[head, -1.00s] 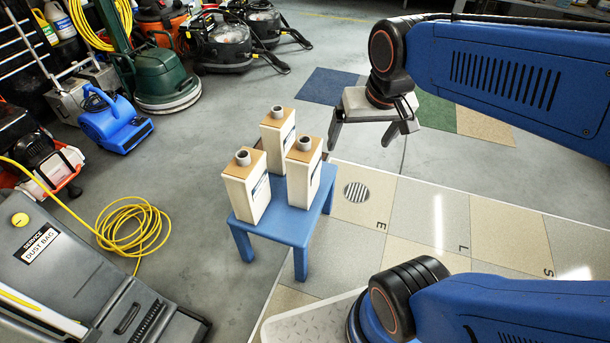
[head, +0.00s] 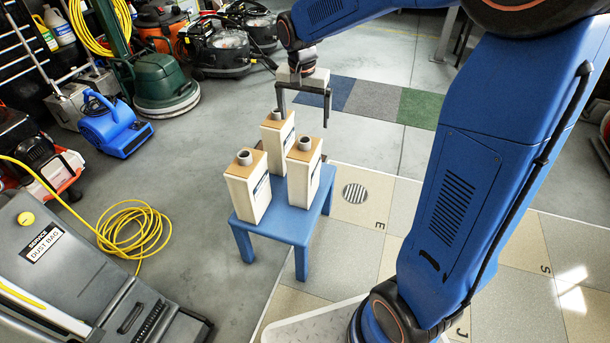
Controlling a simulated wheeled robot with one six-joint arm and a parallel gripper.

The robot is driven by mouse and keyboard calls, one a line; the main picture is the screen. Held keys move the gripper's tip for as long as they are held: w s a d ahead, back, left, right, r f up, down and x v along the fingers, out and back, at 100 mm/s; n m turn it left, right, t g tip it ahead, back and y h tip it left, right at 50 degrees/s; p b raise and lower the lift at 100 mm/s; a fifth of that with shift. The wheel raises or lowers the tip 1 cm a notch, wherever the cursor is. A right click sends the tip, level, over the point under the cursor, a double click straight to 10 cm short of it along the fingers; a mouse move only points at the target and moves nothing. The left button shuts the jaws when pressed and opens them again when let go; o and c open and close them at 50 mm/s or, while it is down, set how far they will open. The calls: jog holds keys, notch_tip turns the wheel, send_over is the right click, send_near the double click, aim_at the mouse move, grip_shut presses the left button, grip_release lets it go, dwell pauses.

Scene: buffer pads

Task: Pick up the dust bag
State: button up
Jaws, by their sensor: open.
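Three cream dust bags with tan tops, round grey collars and dark labels stand upright on a small blue stool (head: 262,222). In the head view, one is the front left bag (head: 244,196), one the front right bag (head: 301,176), and one the rear bag (head: 272,146), partly hidden by the front ones. My gripper (head: 304,116) is open and empty, fingers pointing down. It appears near the rear bag, with its left finger by that bag's top. I cannot tell its exact depth or whether it touches.
A grey machine labelled "SERVICE DUST BAG" (head: 75,265) stands at lower left, beside a coiled yellow cable (head: 135,228). A blue blower (head: 115,125) and a green floor machine (head: 165,92) stand behind. The tiled floor right of the stool holds a round grate (head: 355,193).

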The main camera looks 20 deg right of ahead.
aim_at(303, 139)
jog(key=shift+w+a+f, duration=0.25)
jog(key=shift+w+f, duration=0.25)
jog(key=shift+w, duration=0.05)
jog(key=shift+f, duration=0.35)
jog(key=f, duration=0.7)
jog(key=w+f, duration=0.1)
jog(key=f, duration=0.3)
jog(key=shift+d, duration=0.4)
jog(key=shift+d+f, duration=0.15)
jog(key=shift+f, duration=1.25)
jog(key=shift+d+f, duration=0.1)
jog(key=shift+f, duration=1.3)
jog(key=shift+c, duration=0.3)
jog(key=c, duration=1.4)
jog(key=shift+r, duration=0.15)
